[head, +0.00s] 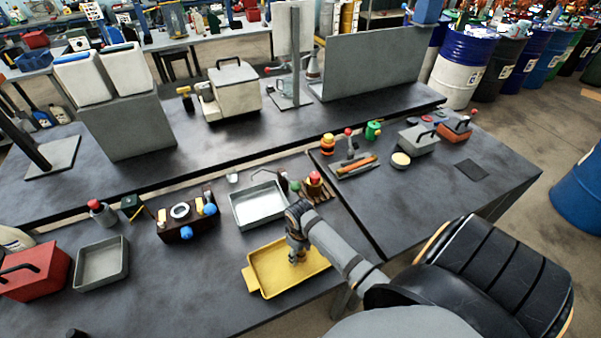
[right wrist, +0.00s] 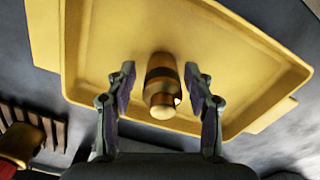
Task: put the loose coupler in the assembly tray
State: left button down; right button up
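The coupler (right wrist: 162,86) is a short brass-coloured cylinder with a darker band. In the right wrist view it is at the yellow tray (right wrist: 225,70), over its floor near the wall closest to me. The yellow tray (head: 262,282) also shows in the head view, at the front of the bench. My right gripper (right wrist: 160,88) is open, with one finger on each side of the coupler and a visible gap at both. In the head view my right gripper (head: 296,257) points down into the yellow tray and hides the coupler. My left gripper is not in view.
A grey tray (head: 261,222) stands just behind the yellow tray. A wooden rack with red-topped parts (head: 316,182) is beside it. A dark block with blue knobs (head: 190,233), another grey tray (head: 124,258) and a red toolbox (head: 38,270) stand to the left.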

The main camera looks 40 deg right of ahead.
notch_tip(320, 180, up, 13)
jog(key=shift+f+b, duration=0.2)
jog(key=shift+b, duration=0.35)
jog(key=shift+s+f, duration=0.1)
dwell(0.4)
